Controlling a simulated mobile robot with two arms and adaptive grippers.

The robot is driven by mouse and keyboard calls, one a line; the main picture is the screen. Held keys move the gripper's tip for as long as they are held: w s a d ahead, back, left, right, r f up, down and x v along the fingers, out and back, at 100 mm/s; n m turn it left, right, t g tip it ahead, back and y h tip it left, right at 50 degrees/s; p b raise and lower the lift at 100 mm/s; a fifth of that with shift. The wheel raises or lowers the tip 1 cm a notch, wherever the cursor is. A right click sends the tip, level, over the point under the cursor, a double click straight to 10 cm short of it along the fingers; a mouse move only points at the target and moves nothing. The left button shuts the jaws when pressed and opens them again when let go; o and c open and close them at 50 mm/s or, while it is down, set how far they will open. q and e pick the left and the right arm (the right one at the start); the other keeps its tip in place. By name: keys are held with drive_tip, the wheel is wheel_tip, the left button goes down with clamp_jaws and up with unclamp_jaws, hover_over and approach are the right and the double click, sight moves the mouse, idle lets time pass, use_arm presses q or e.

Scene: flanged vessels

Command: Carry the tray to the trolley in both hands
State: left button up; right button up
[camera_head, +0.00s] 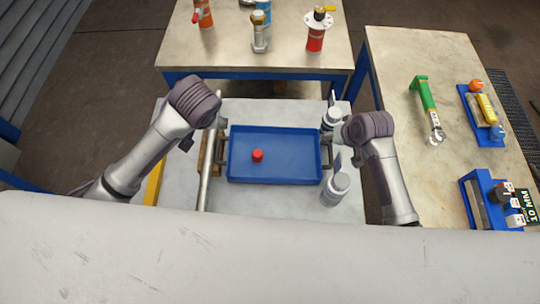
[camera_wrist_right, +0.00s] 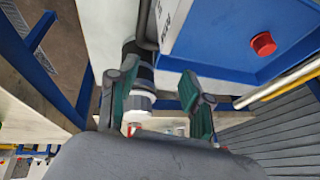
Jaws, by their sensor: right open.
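The blue tray (camera_head: 290,177) lies flat on a pale work surface (camera_head: 265,205). A red cap-like piece (camera_head: 257,155) sits in it; it also shows in the right wrist view (camera_wrist_right: 263,43). The tray has a dark handle at its left end (camera_head: 222,150) and one at its right end (camera_head: 327,151). My left gripper (camera_head: 187,144) is left of the tray, mostly hidden under its wrist. My right gripper (camera_wrist_right: 162,104) is open beside the tray's right end. A black-and-white cylindrical part (camera_wrist_right: 138,82) shows between and beyond its fingers. I cannot identify the trolley.
Grey-white fittings (camera_head: 335,188) stand close to the tray's right end. A grey rod (camera_head: 207,165) lies to its left. A back table (camera_head: 280,52) carries valves and a red vessel (camera_head: 315,38). A right table (camera_head: 410,65) holds a green tool (camera_head: 424,93) and blue holders (camera_head: 470,185).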

drive_tip(key=o, duration=0.4)
drive_tip(key=shift+o, duration=0.2)
drive_tip(key=shift+r, duration=0.15)
drive_tip(key=v, duration=1.1)
drive_tip(key=shift+s+r, duration=0.2)
drive_tip(key=shift+r, duration=0.1)
drive_tip(key=shift+d, duration=0.1)
